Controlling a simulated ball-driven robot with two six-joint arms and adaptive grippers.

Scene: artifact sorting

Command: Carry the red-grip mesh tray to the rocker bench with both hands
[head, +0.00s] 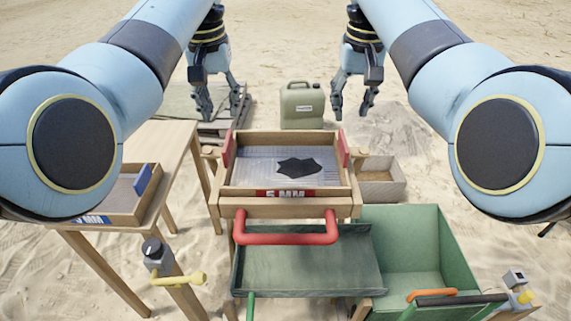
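The red-grip mesh tray (237,179) is a wooden frame with a pale mesh floor, red grips on its left and right sides and a red "5 MM" label in front. It sits level on the wooden rocker bench (347,208) in the middle. A dark, jagged flat piece lies on the mesh. My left gripper (220,110) is open and empty, above and beyond the tray's far left corner. My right gripper (352,111) is open and empty, beyond its far right corner. Both are clear of the red grips.
A blue-grip tray (124,218) lies on a wooden table (165,143) at left. A red bar (285,238) and green chute (300,272) stand before the bench. A green bin (440,235) is right. A green jerrycan (302,108) stands behind; a wooden box (396,188) is right.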

